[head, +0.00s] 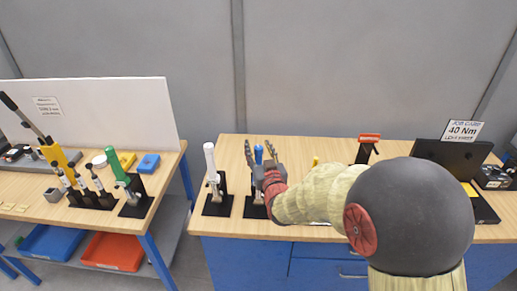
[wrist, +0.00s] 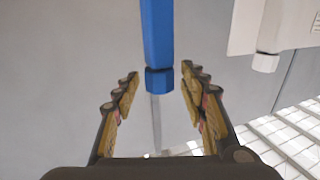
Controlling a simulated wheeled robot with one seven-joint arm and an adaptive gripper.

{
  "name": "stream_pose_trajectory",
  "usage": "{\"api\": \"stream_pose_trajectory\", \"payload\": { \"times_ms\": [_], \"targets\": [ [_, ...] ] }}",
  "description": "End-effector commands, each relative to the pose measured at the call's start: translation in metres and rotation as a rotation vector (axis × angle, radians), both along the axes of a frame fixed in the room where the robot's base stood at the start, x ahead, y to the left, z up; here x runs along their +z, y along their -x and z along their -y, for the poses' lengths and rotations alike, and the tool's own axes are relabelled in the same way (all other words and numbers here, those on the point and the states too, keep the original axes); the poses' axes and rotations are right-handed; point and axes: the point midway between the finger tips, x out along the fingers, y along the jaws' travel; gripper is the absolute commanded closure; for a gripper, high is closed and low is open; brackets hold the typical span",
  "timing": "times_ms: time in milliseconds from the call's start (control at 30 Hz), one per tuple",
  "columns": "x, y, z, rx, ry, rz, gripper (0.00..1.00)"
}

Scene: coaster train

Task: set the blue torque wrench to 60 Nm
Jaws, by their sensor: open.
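The blue torque wrench (head: 258,153) stands upright in a dark stand on the wooden bench, mostly hidden behind my gripper in the head view. My gripper (head: 262,147) is open around the upper part of it. In the wrist view, the blue handle (wrist: 158,40) comes down from the top between the open fingers of my gripper (wrist: 161,85), with a gap on each side. No scale reading can be made out on it. A job card (head: 462,131) at the right reads 40 Nm.
A white-handled wrench (head: 210,160) stands close to the left on its own dark stand. A red-topped black stand (head: 369,140) and a dark open case (head: 452,158) are to the right. A side table (head: 60,212) at the left holds a green-handled tool (head: 120,169) and other tools.

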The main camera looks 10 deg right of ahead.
Motion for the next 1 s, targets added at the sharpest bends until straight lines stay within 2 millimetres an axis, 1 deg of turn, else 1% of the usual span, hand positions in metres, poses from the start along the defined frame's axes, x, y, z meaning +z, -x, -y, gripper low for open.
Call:
{"api": "stream_pose_trajectory", "payload": {
  "times_ms": [133,233,367,500,700,833,1000],
  "targets": [
    [0.000,0.003,0.000,0.000,0.000,0.000,0.57],
    [0.001,0.011,0.000,0.000,0.000,0.000,0.57],
    [0.001,0.032,0.000,0.000,0.000,0.001,0.57],
    [0.000,0.060,-0.001,0.000,0.000,0.000,0.57],
    [0.000,0.094,-0.001,0.000,0.000,0.001,0.57],
    [0.000,0.110,-0.001,0.000,0.000,0.001,0.57],
    [0.000,0.119,-0.001,0.000,0.000,0.000,0.57]
  ]
}}
